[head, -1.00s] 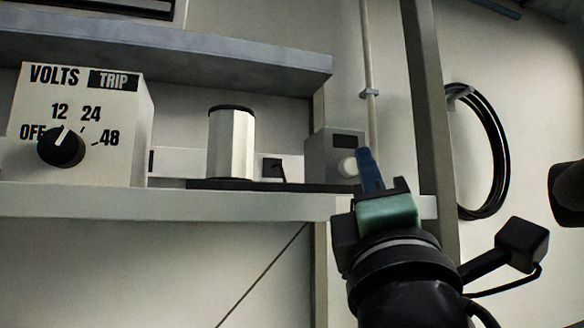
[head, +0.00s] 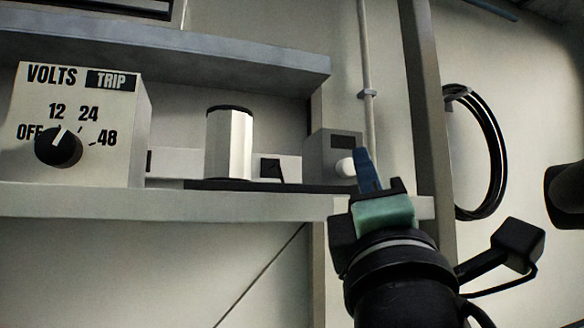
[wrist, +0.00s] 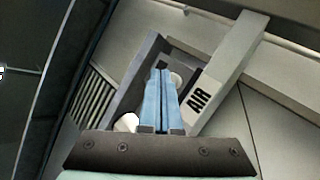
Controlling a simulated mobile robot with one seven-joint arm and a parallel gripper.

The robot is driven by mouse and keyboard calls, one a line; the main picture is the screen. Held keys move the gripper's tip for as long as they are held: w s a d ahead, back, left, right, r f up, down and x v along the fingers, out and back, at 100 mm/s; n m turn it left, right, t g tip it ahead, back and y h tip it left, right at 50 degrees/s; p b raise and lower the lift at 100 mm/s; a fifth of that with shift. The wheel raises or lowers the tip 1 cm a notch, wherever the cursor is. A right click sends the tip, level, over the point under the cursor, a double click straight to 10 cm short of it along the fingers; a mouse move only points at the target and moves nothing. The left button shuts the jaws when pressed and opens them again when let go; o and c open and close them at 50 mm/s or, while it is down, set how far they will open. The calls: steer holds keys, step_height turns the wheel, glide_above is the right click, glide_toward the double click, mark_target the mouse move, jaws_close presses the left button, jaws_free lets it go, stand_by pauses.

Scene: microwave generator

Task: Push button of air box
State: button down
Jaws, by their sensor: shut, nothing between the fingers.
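The air box is a small grey box (head: 320,150) at the right end of the shelf in the head view. It has a dark rectangle and a round white button (head: 346,167) on its front. My gripper (head: 362,152) has blue fingers, which are shut and empty. The fingertips overlap the button's right edge in the picture; I cannot tell whether they touch it. In the wrist view the shut fingers (wrist: 161,72) point in front of a dark grey surface, beside a white AIR label (wrist: 202,94).
A VOLTS box (head: 80,120) with a black knob stands at the left. A white cylinder (head: 229,145) stands mid-shelf. The shelf edge (head: 160,200) runs below them. A post (head: 427,110) rises behind my gripper, and a coiled black cable (head: 490,150) hangs to its right.

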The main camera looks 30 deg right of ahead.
steer(key=shift+w, duration=0.1)
stand_by(0.5)
steer(key=shift+w+d, duration=0.1)
steer(key=shift+w, duration=0.25)
steer(key=shift+w+d, duration=0.15)
steer(key=shift+w, duration=0.35)
stand_by(0.6)
steer(key=shift+s, duration=0.15)
steer(key=shift+s+a, duration=0.25)
steer(key=shift+s, duration=0.5)
steer(key=shift+s+b, duration=0.1)
steer(key=shift+b, duration=0.2)
